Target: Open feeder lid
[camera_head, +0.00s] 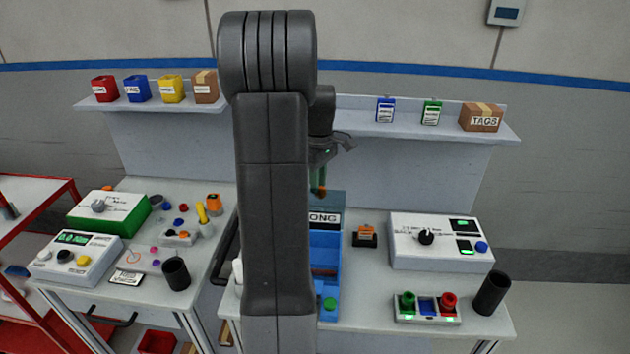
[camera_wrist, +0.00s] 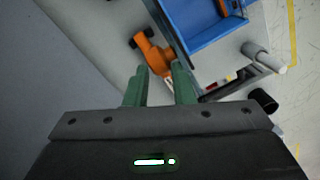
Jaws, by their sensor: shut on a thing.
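The feeder is an open-topped blue box (camera_head: 325,270) on the middle bench, partly hidden behind my arm. A blue-grey panel (camera_head: 328,200), which looks like its lid, stands raised at the back edge, above a partly hidden label ending in "ONG". My gripper (camera_head: 319,190) is at the panel's top. In the wrist view, the green fingers (camera_wrist: 160,75) are slightly apart around an orange piece (camera_wrist: 155,57), which looks like the lid's handle. The exact contact is hard to see. The blue box's inside (camera_wrist: 205,25) shows beyond it.
A green button (camera_head: 329,303) is at the box's front. Right of it are a small orange-topped block (camera_head: 366,235), a white control box (camera_head: 441,243), a button panel (camera_head: 427,307) and a black cup (camera_head: 491,293). A shelf (camera_head: 360,128) runs behind.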

